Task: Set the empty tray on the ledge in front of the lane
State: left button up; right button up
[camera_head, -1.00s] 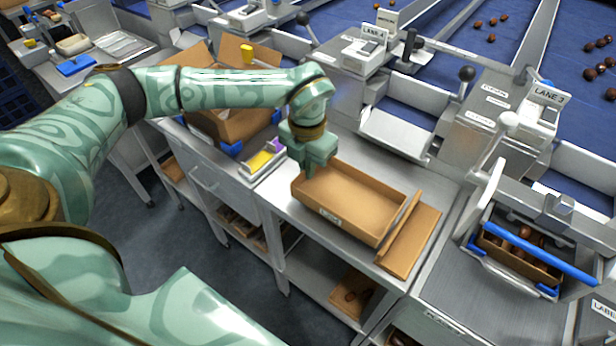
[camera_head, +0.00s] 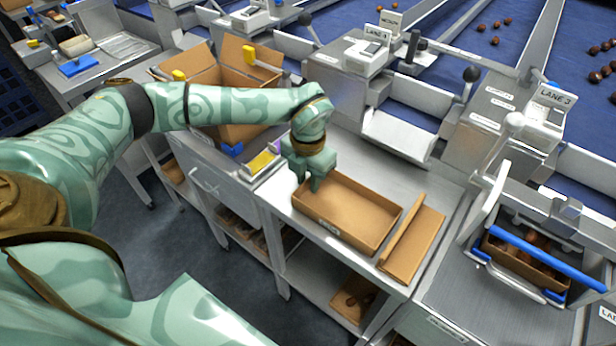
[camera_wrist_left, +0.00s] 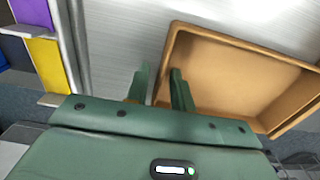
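In the left wrist view the tray (camera_wrist_left: 235,75) fills the right side. My left gripper (camera_head: 317,184) is at the tray's left end. In the left wrist view its two fingers (camera_wrist_left: 160,88) stand apart, with the tray's end wall between them and a gap visible. My right gripper is not in view.
A folded cardboard piece (camera_head: 415,243) lies just right of the tray. A bin with yellow and purple compartments (camera_head: 262,165) is left of it. A silver chute (camera_head: 398,135) stands behind.

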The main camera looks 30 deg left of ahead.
pick_arm(q)
notch_tip(320, 180, up, 12)
jog(key=p, duration=0.3)
jog(key=shift+r, duration=0.15)
dwell(0.4)
